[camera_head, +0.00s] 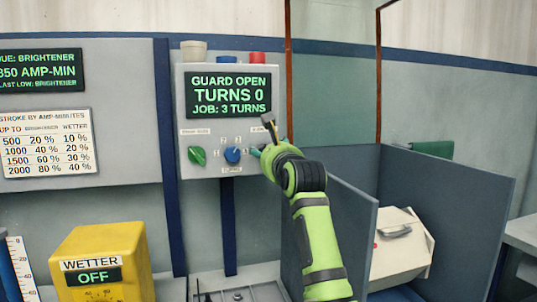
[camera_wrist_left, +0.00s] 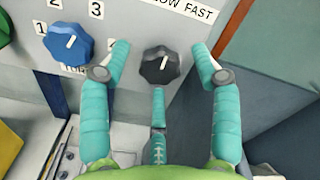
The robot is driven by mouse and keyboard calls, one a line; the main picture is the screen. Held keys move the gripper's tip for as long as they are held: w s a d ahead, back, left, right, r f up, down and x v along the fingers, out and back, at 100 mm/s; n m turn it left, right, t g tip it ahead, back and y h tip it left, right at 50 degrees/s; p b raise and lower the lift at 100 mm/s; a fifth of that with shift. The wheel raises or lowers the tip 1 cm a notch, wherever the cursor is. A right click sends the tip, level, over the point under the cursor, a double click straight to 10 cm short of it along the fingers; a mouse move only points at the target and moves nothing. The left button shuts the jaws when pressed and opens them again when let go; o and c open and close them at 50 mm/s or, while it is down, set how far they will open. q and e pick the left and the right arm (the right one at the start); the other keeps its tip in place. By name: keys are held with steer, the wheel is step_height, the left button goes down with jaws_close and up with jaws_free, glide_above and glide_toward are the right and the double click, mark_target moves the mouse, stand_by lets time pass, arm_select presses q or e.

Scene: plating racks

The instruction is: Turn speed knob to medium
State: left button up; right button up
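The speed knob is a dark knob (camera_wrist_left: 161,66) with a white pointer mark aimed up and slightly right, below a partly cut-off label ending in "FAST" (camera_wrist_left: 198,12). In the head view it is hidden behind my left gripper. My left gripper (camera_wrist_left: 160,48) is open, with one teal finger on each side of the knob and a third below. Gaps show between the side fingers and the knob; whether the lower finger touches it I cannot tell. In the head view the left gripper (camera_head: 258,151) is at the panel's lower right. My right gripper is not in view.
The control panel (camera_head: 183,105) has a screen reading "GUARD OPEN, TURNS 0, JOB: 3 TURNS" (camera_head: 229,95). A blue numbered knob (camera_wrist_left: 71,43) sits close left of the left gripper, and a green knob (camera_head: 197,155) is farther left. A yellow wetter box (camera_head: 135,255) stands below left.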

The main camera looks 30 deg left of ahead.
arm_select(q)
steer(key=v, duration=0.7)
steer(key=shift+s+d, duration=0.2)
steer(key=shift+f, duration=0.1)
stand_by(0.4)
